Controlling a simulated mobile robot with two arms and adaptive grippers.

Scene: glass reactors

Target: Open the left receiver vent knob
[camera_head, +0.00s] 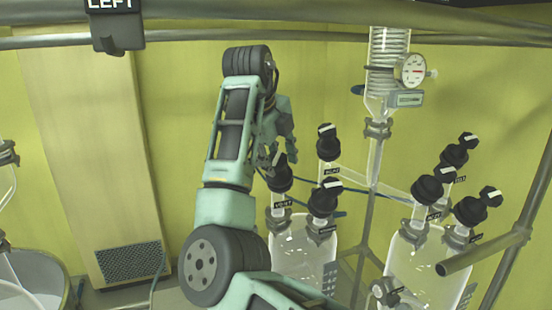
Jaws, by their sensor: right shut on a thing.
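The left receiver (303,250) is a clear glass vessel right of the picture's middle, with three black knobs on its necks. The left receiver vent knob (281,182) is the leftmost, above a small black label that seems to read VENT. My right gripper (271,163) reaches down from above and is shut on the top of this knob, hiding its handle and any pointer. Whether the knob is turned cannot be told. The other two knobs, one behind (328,146) and one in front (323,200), stand close to its right. My left gripper is out of view.
The right receiver (428,265) stands to the right with several similar black knobs. A glass condenser (388,60) with a round gauge (413,70) rises behind. Metal frame bars (490,262) cross the lower right. A sign reading LEFT (117,30) hangs at upper left.

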